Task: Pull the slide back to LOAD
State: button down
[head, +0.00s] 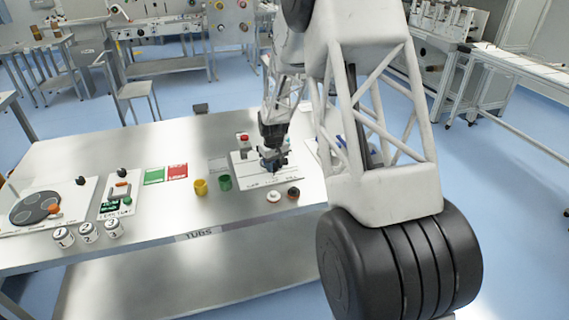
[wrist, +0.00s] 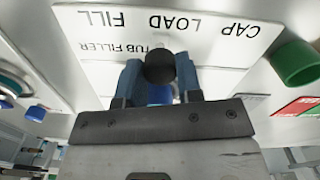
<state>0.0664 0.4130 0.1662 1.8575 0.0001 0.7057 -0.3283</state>
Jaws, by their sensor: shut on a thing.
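The white tub filler panel (head: 246,181) lies on the steel table, and its lettering shows upside down in the wrist view (wrist: 95,75). The words FILL, LOAD and CAP run along its edge there. A dark round knob (wrist: 160,66) of the slide stands between my blue fingers, below the lettering and nearest the LOAD word. My gripper (wrist: 159,80) is shut on this knob. In the head view my gripper (head: 272,163) is over the panel, and hides the knob. The slide's track is mostly covered by my fingers, so its exact position is unclear.
A green tub (head: 225,183) and a yellow tub (head: 200,187) stand left of the panel. A white cap (head: 273,197) and a dark cap (head: 293,193) lie in front. A red button (head: 244,138) is at the panel's back. Green (head: 153,175) and red (head: 177,171) cards lie farther left.

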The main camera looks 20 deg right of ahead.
jog(key=shift+a, duration=0.7)
jog(key=c, duration=0.8)
grip_release()
jog(key=shift+r, duration=0.15)
notch_tip(320, 180, up, 7)
jog(key=shift+r, duration=0.25)
jog(key=shift+r, duration=0.1)
